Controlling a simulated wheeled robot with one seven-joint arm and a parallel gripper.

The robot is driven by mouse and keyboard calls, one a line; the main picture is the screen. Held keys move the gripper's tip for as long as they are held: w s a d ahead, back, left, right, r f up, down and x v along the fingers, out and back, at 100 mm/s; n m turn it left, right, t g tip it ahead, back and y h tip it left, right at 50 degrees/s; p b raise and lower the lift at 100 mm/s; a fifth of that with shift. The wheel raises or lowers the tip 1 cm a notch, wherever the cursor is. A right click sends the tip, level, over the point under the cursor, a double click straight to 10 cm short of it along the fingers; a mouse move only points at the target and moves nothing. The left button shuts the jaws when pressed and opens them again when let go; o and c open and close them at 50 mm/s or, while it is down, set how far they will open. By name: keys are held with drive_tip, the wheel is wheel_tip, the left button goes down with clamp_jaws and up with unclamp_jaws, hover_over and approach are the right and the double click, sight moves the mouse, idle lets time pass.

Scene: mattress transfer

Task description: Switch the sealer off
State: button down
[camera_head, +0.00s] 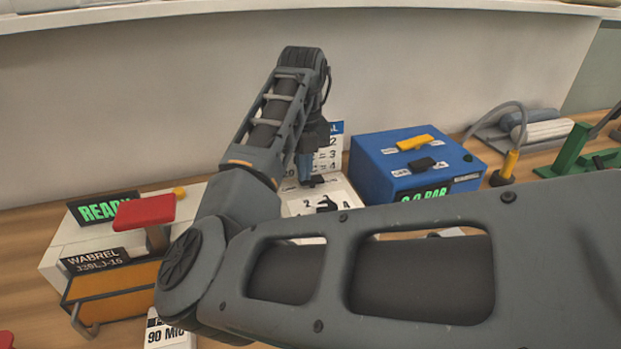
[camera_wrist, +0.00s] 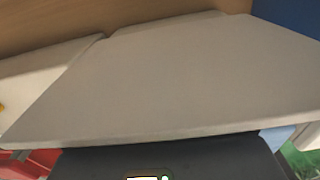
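The white machine with a green READY display (camera_head: 105,207), a red lever or pad (camera_head: 145,211) and an orange front (camera_head: 118,290) stands at the left; it looks like the sealer. A small yellow knob (camera_head: 179,192) sits on its top near the back right. My arm covers its right part, so any switch there is hidden. My gripper (camera_head: 308,172) points down to the right of this machine, in front of a number sheet, apart from the yellow knob. Its fingers are small and partly hidden, so opening cannot be judged. The wrist view is mostly a plain grey surface (camera_wrist: 180,80).
A blue box (camera_head: 365,165) with a yellow switch (camera_head: 415,142), a black switch (camera_head: 422,164) and a BAR display stands right of my gripper. A hose and a yellow-handled tool (camera_head: 509,164) lie farther right, beside a green device (camera_head: 570,150). The wall is close behind.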

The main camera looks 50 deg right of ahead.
drive_tip(key=shift+f, duration=0.15)
drive_tip(key=shift+r+p, duration=2.5)
drive_tip(key=shift+r, duration=1.05)
